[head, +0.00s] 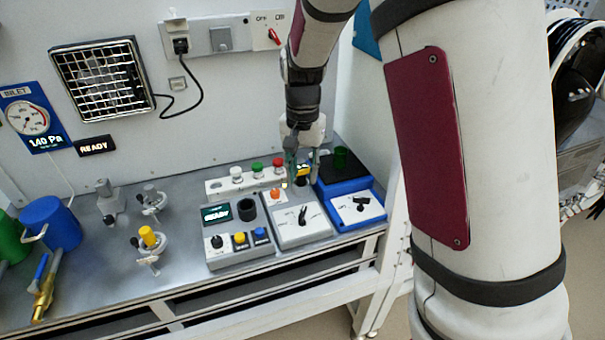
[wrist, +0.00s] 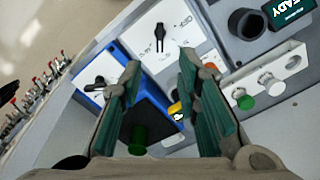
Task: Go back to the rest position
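My gripper (head: 301,168) hangs over the right part of the bench, above the grey and blue control boxes. In the wrist view my gripper (wrist: 158,88) has its two green-padded fingers spread apart, with nothing between the pads. Beneath it show the grey box with a black rotary knob (wrist: 159,38) and the blue box (wrist: 95,97). A small yellow part (wrist: 175,110) shows near the right finger, lower down. Whether the fingers touch anything cannot be told.
A white rack with white, green and red caps (head: 215,187) stands behind the boxes. A READY panel box (head: 240,257) is left of them. Clamp stands, including one with a yellow top (head: 148,237), and a blue cylinder (head: 52,222) stand farther left. The wall is close behind.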

